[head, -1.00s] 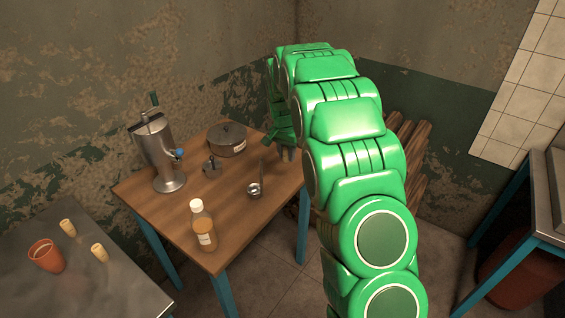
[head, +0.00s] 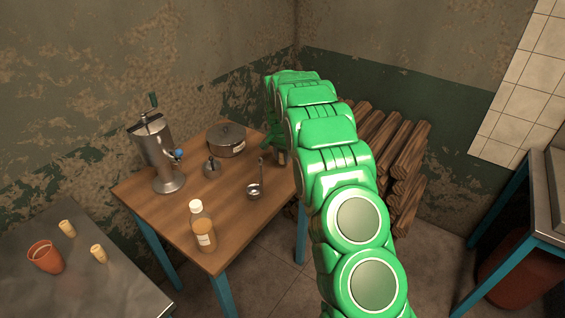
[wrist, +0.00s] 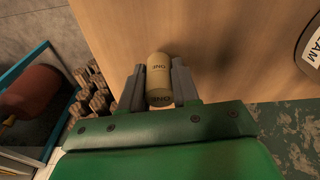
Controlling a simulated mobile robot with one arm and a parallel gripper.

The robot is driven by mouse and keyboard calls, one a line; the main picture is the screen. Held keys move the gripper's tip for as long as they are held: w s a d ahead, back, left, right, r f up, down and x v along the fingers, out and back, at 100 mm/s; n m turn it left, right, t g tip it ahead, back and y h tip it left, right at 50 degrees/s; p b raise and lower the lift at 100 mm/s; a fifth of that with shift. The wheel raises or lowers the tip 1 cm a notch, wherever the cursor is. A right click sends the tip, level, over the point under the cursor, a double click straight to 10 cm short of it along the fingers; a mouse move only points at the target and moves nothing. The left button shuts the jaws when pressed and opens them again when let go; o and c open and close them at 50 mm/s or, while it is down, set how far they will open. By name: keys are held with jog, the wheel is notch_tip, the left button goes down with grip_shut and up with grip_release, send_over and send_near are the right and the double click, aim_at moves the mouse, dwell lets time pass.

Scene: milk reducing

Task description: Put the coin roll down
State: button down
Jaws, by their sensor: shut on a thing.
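My gripper (wrist: 158,84) is shut on the coin roll (wrist: 159,70), a tan cylinder with "ONE" printed on it, held between two grey fingers. In the head view my gripper (head: 280,157) is low at the back right edge of the wooden table (head: 228,205), partly behind my green arm. The roll cannot be made out clearly there. In the wrist view the wooden top lies behind the roll; I cannot tell whether they touch.
The wooden table bears a lidded pot (head: 227,141), a ladle (head: 254,190), a small metal object (head: 211,167), a bottle (head: 202,228) and a metal separator (head: 158,155). Stacked logs (head: 400,165) lie behind my arm. A metal table (head: 85,285) holds a cup (head: 45,257) and two pale cylinders (head: 98,253).

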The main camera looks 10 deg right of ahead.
aim_at(282, 162)
jog(key=shift+w+f, duration=0.25)
jog(key=shift+f, duration=1.5)
jog(key=shift+f, duration=0.1)
jog(key=c, duration=0.8)
grip_release()
